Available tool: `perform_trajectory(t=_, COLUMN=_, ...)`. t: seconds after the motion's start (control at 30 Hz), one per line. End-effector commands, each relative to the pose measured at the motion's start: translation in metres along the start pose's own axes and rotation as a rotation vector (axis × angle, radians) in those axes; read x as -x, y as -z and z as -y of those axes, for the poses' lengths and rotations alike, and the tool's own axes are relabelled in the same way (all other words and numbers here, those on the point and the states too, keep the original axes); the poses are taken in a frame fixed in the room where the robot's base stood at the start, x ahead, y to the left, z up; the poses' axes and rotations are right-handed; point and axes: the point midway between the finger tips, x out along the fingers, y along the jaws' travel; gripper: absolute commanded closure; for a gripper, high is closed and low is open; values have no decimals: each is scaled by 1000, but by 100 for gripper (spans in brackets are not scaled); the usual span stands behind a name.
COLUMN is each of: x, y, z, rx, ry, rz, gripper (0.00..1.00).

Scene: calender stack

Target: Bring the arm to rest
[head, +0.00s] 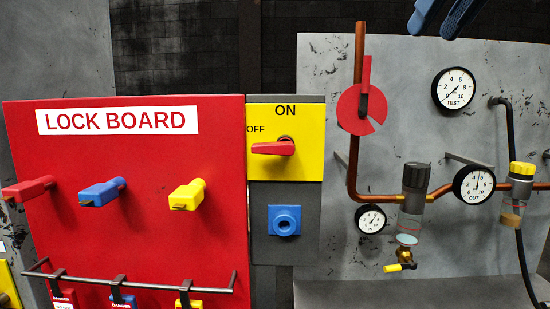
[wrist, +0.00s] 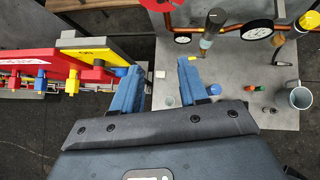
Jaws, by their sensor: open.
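My gripper (head: 441,16) shows at the top edge of the head view, where only its blue fingertips are in sight. In the wrist view my gripper (wrist: 160,68) has its two blue fingers spread apart, with nothing between them. It hangs high above the grey bench (wrist: 170,85) and in front of the grey gauge panel (head: 330,75). It appears clear of the fittings. The rest of my arm is out of the head view.
Copper pipe (head: 359,65), a red disc (head: 352,108) and gauges (head: 454,90) are on the panel. A grey cup (wrist: 300,98) stands on the bench at right.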

Motion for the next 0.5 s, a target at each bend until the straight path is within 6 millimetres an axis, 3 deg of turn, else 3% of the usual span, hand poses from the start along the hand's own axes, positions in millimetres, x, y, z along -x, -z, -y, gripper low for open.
perform_trajectory(t=0.5, x=-55, y=13, z=-15, rx=-261, ry=-199, rz=49, gripper=57)
